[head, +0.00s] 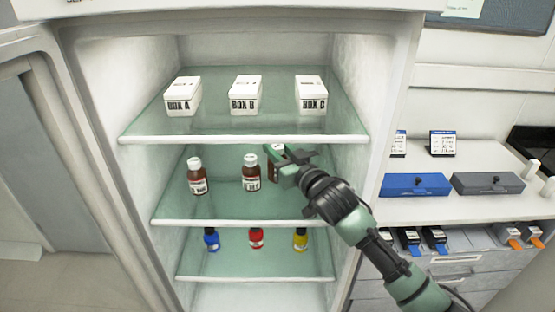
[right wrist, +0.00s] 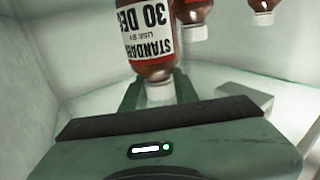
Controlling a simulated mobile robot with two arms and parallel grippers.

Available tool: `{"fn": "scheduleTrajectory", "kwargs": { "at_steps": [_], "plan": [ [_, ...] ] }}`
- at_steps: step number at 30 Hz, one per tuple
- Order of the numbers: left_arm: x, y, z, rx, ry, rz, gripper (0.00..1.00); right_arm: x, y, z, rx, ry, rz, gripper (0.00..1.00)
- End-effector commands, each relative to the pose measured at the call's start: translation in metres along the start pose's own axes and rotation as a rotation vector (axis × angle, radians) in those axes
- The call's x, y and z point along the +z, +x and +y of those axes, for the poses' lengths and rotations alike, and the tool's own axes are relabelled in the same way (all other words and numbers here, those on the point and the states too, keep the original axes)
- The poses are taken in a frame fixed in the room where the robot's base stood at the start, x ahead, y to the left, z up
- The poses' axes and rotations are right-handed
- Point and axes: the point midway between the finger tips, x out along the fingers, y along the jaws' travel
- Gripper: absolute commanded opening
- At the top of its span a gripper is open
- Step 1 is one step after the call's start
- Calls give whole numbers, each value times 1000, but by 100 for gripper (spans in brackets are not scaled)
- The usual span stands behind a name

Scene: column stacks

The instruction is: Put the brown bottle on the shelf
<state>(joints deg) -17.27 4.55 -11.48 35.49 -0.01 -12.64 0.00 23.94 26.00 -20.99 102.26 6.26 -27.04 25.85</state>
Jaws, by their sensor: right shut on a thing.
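My right gripper (head: 280,158) reaches into the open fridge at the right part of the middle shelf (head: 225,208). It is shut on a brown bottle (head: 272,174), which is mostly hidden behind the gripper in the head view. In the right wrist view the brown bottle (right wrist: 152,72) appears upside down, its white cap between the fingers and its label reading "STANDARD" and "30 DEC". I cannot tell whether its base touches the shelf. Two similar brown bottles stand on that shelf, one at the left (head: 196,172) and one in the middle (head: 250,170). My left gripper is not in view.
The top shelf (head: 240,139) holds white boxes A (head: 183,97), B (head: 246,95) and C (head: 311,95). The lower shelf (head: 255,278) holds blue (head: 211,240), red (head: 256,239) and yellow (head: 301,239) bottles. The fridge's right wall is close to my arm.

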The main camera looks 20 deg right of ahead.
Motion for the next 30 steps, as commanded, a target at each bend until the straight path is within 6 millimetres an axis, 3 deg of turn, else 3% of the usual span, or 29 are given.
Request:
{"fn": "scheduleTrajectory", "kwargs": {
  "at_steps": [5, 11, 25, 26, 27, 30],
  "plan": [
    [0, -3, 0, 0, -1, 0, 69, 12, 0, 1, 1, -1, 5, 0],
    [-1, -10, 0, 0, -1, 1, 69, 40, 0, 0, 1, 0, 4, 0],
    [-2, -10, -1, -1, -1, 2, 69, 49, 3, 2, 0, -1, 7, 0],
    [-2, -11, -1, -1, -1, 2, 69, 49, 3, 2, 1, -1, 6, 38],
    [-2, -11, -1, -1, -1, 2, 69, 49, 3, 2, 1, -1, 6, 49],
    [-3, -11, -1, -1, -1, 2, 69, 49, 3, 2, 1, -2, 6, 51]
  ]
}}
